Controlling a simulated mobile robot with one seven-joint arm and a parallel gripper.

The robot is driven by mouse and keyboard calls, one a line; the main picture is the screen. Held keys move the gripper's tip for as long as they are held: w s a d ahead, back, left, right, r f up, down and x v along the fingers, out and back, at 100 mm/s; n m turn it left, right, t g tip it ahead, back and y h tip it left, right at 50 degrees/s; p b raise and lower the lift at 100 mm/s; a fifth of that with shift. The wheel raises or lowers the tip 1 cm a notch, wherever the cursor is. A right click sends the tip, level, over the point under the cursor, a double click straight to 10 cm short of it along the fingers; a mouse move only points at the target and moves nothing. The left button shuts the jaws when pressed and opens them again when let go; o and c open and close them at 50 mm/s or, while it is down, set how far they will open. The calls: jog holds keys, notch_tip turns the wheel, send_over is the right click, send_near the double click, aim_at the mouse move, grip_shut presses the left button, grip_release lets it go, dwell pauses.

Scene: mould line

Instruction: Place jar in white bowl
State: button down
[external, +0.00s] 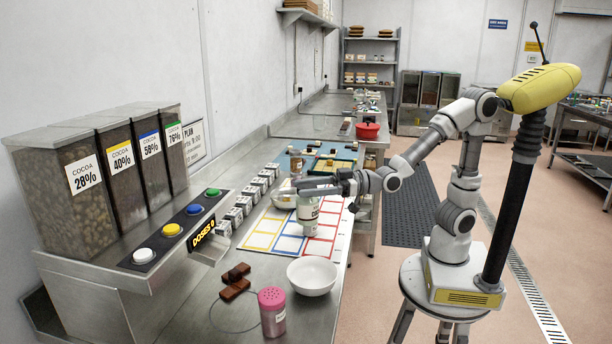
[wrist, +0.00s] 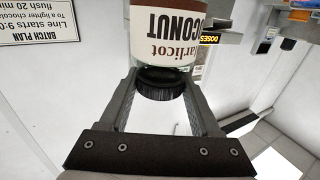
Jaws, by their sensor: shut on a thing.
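My gripper (external: 302,186) is shut on a jar (external: 308,214) with a white label, held in the air above the bench's coloured grid. In the wrist view the fingers stand on both sides of the jar's black ribbed lid (wrist: 160,88); its label, reading COCONUT (wrist: 172,28), appears upside down. In the external view the jar hangs below the fingers, roughly upright. A white bowl (external: 312,276) stands empty on the bench, nearer the camera than the jar and apart from it. Another pale bowl (external: 283,201) is partly hidden behind my gripper and the jar.
A pink-lidded shaker (external: 272,311) stands close to the front bowl's left. Brown chocolate pieces (external: 235,281) lie left of it. Cocoa dispensers (external: 110,155) with coloured buttons line the wall side. A red bowl (external: 367,131) stands farther back. The bench's right edge is near the front bowl.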

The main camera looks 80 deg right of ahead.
jog(key=shift+s, duration=1)
jog(key=s+a+f+b, duration=0.2)
jog(key=a+f+b, duration=0.1)
jog(key=a+f, duration=0.8)
jog(key=shift+a, duration=0.15)
jog(key=shift+f+b, duration=0.2)
jog(key=shift+b, duration=0.1)
jog(key=shift+c, duration=0.5)
grip_release()
jog(key=shift+r, duration=0.1)
